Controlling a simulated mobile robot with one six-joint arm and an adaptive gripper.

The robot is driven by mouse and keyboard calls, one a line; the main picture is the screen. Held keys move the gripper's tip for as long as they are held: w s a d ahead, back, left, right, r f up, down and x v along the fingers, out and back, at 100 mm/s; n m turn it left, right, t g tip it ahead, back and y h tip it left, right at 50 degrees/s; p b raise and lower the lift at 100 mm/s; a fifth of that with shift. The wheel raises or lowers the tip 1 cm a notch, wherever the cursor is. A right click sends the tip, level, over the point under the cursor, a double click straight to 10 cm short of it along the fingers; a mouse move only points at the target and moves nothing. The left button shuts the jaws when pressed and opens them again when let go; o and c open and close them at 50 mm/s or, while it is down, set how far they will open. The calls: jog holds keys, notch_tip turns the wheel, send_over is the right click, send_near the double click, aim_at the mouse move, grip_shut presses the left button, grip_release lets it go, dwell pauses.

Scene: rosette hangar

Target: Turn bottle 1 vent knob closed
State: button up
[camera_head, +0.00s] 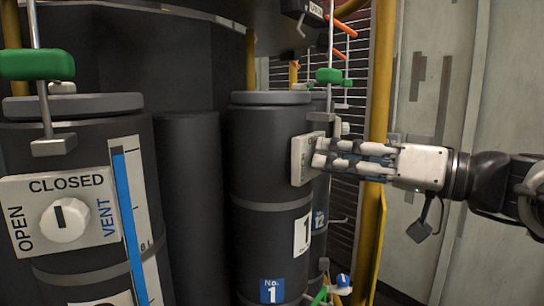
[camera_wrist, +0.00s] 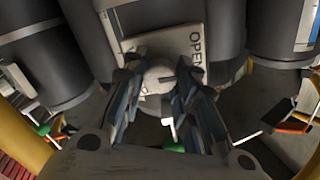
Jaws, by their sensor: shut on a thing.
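Bottle 1 (camera_head: 270,148) is a dark upright cylinder marked "No. 1" in the middle of the head view. Its pale vent plate (camera_head: 301,160) faces right, seen nearly edge-on. My gripper (camera_head: 322,153) reaches in from the right, its fingertips at the plate. In the wrist view the round white vent knob (camera_wrist: 158,78) sits between the fingers of my gripper (camera_wrist: 160,82), which are shut on it. A short dark mark on the knob runs roughly sideways, toward the "OPEN" lettering on the plate (camera_wrist: 190,38).
A neighbouring bottle (camera_head: 75,120) at the left has its own vent plate (camera_head: 95,190) and knob. A yellow post (camera_head: 380,90) stands behind my gripper. Green-handled valves (camera_head: 35,65) top the bottles. A grey wall (camera_head: 440,60) lies behind at right.

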jog(key=shift+c, duration=0.7)
jog(key=m, duration=0.4)
jog(key=shift+p, duration=0.3)
jog(key=m+p, duration=0.1)
jog(key=m, duration=0.3)
jog(key=shift+r+m+p, duration=0.1)
jog(key=shift+m+p, duration=0.2)
jog(key=shift+p, duration=0.05)
jog(key=m+p, duration=0.4)
jog(key=m, duration=0.2)
jog(key=shift+m+p, duration=1.2)
jog(key=shift+m, duration=0.4)
